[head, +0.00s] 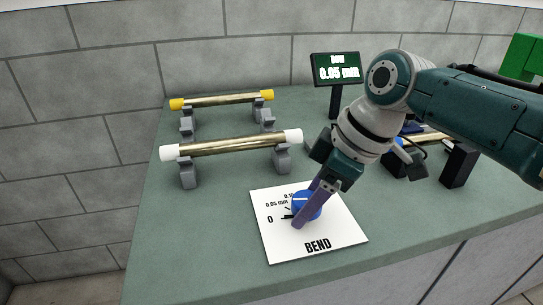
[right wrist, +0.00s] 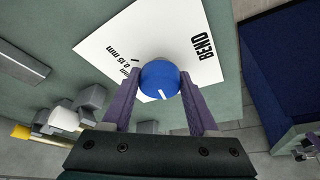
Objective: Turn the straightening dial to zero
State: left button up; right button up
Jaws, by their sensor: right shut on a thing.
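The dial is a blue round knob (head: 308,203) with a white line on top, on a white plate (head: 340,225) marked BEND, with 0 and 0.05 mm at its left. In the head view the line lies toward the left side; I cannot tell exactly which mark it meets. My right gripper (head: 311,206) reaches down from the right and is shut on the knob. In the right wrist view the knob (right wrist: 160,78) sits between the two purple fingers, its white line toward the gripper's palm. The finger hides part of the scale. My left gripper is not in view.
A display (head: 337,69) at the back reads 0.05 mm. Two brass rods, one with white ends (head: 232,144) and one with yellow ends (head: 222,99), rest on grey supports left of my arm. The bench (head: 190,235) is clear left of the plate.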

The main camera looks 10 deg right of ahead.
dwell(0.3)
jog(key=o, duration=1.4)
jog(key=shift+c, duration=0.2)
jog(key=p+v, duration=0.2)
jog(key=v, duration=0.8)
jog(key=shift+w, duration=0.15)
